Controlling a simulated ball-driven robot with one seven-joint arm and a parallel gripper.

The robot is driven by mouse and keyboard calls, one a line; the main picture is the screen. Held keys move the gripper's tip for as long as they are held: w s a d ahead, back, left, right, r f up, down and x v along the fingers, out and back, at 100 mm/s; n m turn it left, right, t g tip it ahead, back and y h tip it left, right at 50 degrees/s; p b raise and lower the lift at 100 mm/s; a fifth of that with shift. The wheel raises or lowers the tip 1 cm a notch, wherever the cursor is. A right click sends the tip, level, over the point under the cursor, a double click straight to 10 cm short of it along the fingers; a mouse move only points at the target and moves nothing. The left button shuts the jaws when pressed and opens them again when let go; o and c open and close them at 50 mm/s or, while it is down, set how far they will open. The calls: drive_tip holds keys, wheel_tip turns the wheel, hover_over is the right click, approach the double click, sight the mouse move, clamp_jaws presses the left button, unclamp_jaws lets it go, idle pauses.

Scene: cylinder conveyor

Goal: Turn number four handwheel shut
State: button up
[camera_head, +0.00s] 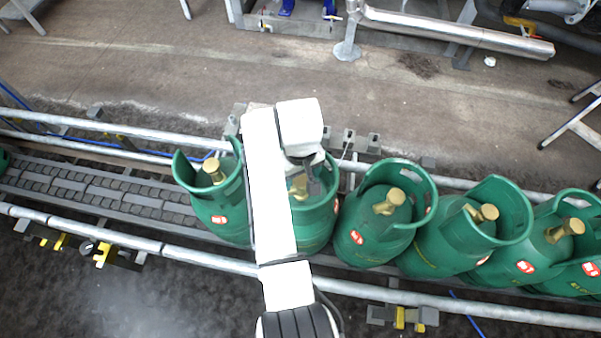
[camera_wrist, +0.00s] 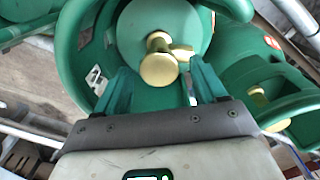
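Green gas cylinders with brass handwheels stand in a row. No readable numbers show, so I cannot tell which is number four. In the head view my gripper (camera_head: 312,180) is over the cylinder (camera_head: 318,228) second from left in the main group, partly hidden by my arm. Its brass valve (camera_head: 298,188) shows beside the gripper. In the wrist view a round brass handwheel (camera_wrist: 158,68) lies between and slightly beyond the two spread fingertips of my gripper (camera_wrist: 160,72). The fingers are open, with visible gaps; I cannot tell whether either touches it.
Collars ring the valves, including on the left neighbour (camera_head: 215,215) and right neighbour (camera_head: 372,240). More cylinders crowd to the right. A rail (camera_head: 190,255) runs along the near side. Metal framework (camera_head: 450,35) stands at the back.

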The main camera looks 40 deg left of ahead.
drive_tip(key=c, duration=1)
drive_tip(key=shift+c, duration=0.2)
drive_tip(key=shift+r+m, duration=0.1)
drive_tip(key=shift+m, duration=0.2)
drive_tip(key=m+p, duration=0.2)
drive_tip(key=m, duration=0.1)
drive_tip(key=shift+m, duration=0.3)
drive_tip(key=m+p, duration=0.1)
drive_tip(key=m, duration=0.3)
drive_tip(key=shift+w+d+m+p, duration=0.1)
drive_tip(key=shift+m+p, duration=0.2)
drive_tip(key=m+p, duration=0.1)
drive_tip(key=m, duration=0.3)
drive_tip(key=shift+d+m+p, duration=0.1)
drive_tip(key=shift+m+p, duration=0.2)
drive_tip(key=shift+m, duration=2.5)
